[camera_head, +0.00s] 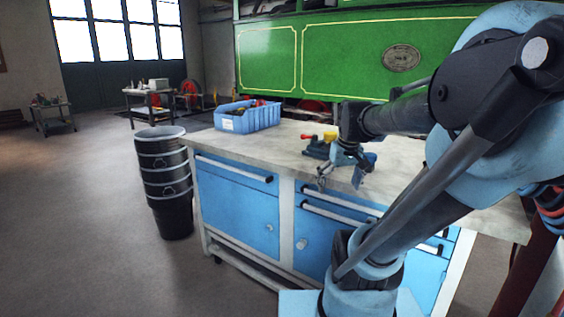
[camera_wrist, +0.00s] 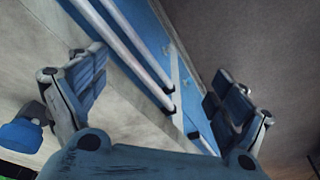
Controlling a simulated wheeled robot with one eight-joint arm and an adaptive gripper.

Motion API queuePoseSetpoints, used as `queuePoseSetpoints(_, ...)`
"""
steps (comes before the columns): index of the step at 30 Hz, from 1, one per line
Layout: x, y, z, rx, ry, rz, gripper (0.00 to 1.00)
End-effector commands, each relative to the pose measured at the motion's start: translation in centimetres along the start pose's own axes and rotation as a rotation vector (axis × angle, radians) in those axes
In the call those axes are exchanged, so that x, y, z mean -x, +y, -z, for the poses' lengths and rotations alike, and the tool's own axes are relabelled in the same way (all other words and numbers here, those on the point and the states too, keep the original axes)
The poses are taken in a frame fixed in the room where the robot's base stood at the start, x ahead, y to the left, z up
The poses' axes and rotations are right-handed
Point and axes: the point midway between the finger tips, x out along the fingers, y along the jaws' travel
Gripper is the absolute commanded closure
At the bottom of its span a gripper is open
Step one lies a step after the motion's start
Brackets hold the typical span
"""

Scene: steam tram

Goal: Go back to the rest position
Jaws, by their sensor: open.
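My gripper (camera_head: 341,178) hangs at the front edge of the workbench (camera_head: 300,130) in the head view, with my arm reaching in from the right. Its two fingers stand apart in the wrist view (camera_wrist: 160,98), and nothing is between them. Below the fingers the wrist view shows the grey worktop edge, the blue cabinet front (camera_wrist: 150,45) and its long pale handles. Whether the fingers touch the bench cannot be told.
A blue bin (camera_head: 236,123) with small items stands on the bench's left end. Small green, red and yellow items (camera_head: 318,147) lie just behind my gripper. Stacked black buckets (camera_head: 165,180) stand left of the bench. A green tram (camera_head: 330,60) stands behind. The floor at left is clear.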

Motion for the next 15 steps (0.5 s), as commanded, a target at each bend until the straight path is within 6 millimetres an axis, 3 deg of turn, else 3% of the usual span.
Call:
queuePoseSetpoints(3, -1.9, -0.5, -4.0, -0.041, -0.012, -0.016, 0.08)
queuePoseSetpoints(9, -5.0, -0.9, -9.5, -0.110, -0.030, -0.043, 0.08)
queuePoseSetpoints(15, -7.0, -1.0, -12.6, -0.151, -0.040, -0.060, 0.08)
